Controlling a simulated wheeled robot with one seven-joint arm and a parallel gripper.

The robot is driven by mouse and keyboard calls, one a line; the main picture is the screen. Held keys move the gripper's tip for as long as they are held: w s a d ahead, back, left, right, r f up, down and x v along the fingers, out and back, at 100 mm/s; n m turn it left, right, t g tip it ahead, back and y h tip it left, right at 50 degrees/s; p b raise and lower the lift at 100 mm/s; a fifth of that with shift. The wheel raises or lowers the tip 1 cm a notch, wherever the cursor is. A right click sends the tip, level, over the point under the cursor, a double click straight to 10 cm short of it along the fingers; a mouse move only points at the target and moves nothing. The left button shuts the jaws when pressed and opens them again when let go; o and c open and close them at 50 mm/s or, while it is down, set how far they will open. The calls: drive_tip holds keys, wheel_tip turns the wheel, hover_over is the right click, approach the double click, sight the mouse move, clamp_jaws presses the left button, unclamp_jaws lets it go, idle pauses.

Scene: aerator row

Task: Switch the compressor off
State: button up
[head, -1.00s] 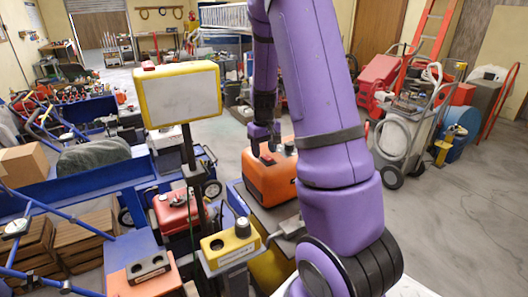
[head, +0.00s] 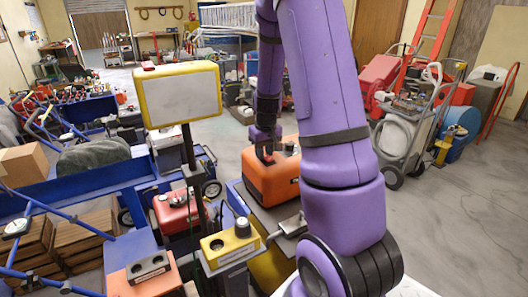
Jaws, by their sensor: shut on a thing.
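The orange box-shaped machine (head: 272,185), which looks like the compressor, stands on a dark stand in the middle of the head view. My gripper (head: 267,158) points down at the left part of its top. The fingers are shut on a small control there, which shows only as a bit of red and dark between and below the fingertips. Which way the control is set is hidden. A small grey knob (head: 290,148) sits to the right on the same top, partly near my arm.
A yellow box with a dark knob (head: 232,243) stands in front, and a yellow-framed sign (head: 180,95) on a post to the left.

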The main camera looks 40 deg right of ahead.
sight(270, 160)
drive_tip(key=shift+s+r+t+h, duration=0.1)
drive_tip(key=shift+s+t+h, duration=0.15)
drive_tip(key=shift+t, duration=0.75)
drive_tip(key=shift+a, duration=0.1)
drive_tip(key=o, duration=0.9)
drive_tip(key=v, duration=1)
drive_tip(key=shift+r, duration=0.4)
